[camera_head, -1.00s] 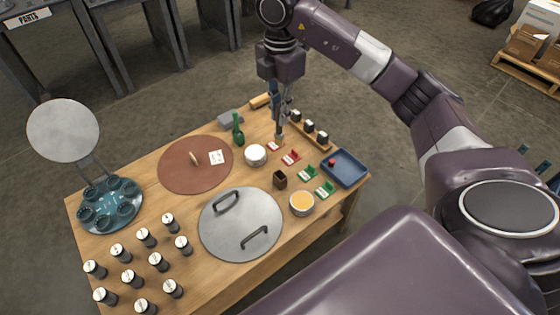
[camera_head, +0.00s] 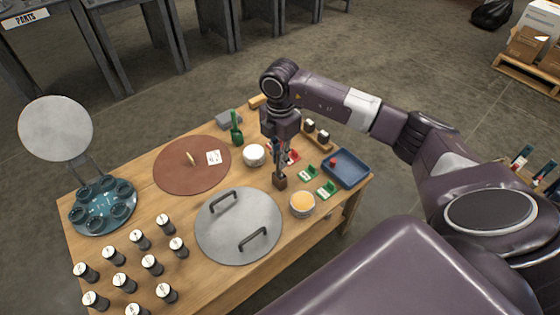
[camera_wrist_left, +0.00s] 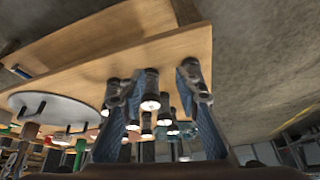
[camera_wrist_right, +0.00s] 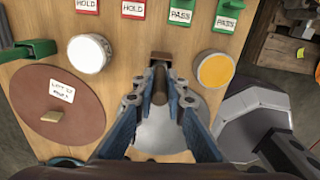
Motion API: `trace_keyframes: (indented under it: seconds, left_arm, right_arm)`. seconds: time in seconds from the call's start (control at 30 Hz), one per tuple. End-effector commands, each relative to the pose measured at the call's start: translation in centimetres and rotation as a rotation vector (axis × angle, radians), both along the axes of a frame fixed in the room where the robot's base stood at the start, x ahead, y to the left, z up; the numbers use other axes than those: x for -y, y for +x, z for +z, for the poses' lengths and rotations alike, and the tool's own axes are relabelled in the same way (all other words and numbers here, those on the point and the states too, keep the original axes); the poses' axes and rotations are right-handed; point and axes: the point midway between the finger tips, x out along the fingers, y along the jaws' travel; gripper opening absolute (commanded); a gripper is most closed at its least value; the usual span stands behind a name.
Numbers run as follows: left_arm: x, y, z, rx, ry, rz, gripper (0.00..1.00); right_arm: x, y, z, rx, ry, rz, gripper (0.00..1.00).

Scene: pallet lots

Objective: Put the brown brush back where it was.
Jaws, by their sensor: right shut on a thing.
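The brown brush (camera_wrist_right: 160,84) is a dark, slim rod gripped between the fingers of my right gripper (camera_wrist_right: 160,100). In the head view my right gripper (camera_head: 279,172) points down over the small square brown holder (camera_head: 279,183). The holder also shows just beyond the brush in the right wrist view (camera_wrist_right: 161,57). The brush's lower end is at the holder; I cannot tell whether it is inside. My left gripper (camera_wrist_left: 162,92) is open and empty in the left wrist view, with several dark cylinders visible between and behind its fingers.
A grey lid (camera_head: 222,225) with two handles lies in front left. Green PASS cards (camera_head: 308,173) and a blue tray (camera_head: 359,178) are right. A green holder (camera_head: 237,140) stands behind.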

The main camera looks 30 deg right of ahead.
Motion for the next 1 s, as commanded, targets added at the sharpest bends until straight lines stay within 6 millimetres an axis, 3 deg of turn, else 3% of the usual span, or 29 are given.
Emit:
trace_keyframes:
  seconds: [0.13,0.57,0.6,0.73,1.0]
  left_arm:
    - [0.3,1.1,0.4,0.044,-0.01,-0.004,0.3]
    - [0.4,1.5,0.6,0.062,-0.013,-0.005,0.3]
    - [0.5,1.6,0.6,0.067,-0.014,-0.005,0.3]
    - [0.5,1.6,0.7,0.068,-0.014,-0.005,0.3]
    - [0.5,1.6,0.7,0.065,-0.014,-0.006,0.3]
  right_arm:
    - [0.0,0.0,-0.9,-0.001,-0.001,0.001,0.0]
    - [0.0,0.0,-1.1,-0.001,-0.001,0.001,0.0]
    - [0.0,0.0,-1.1,0.0,-0.001,0.001,0.14]
    - [0.0,0.0,-1.1,-0.001,-0.001,0.001,0.28]
    - [0.0,0.0,-1.1,-0.001,-0.001,0.001,0.29]
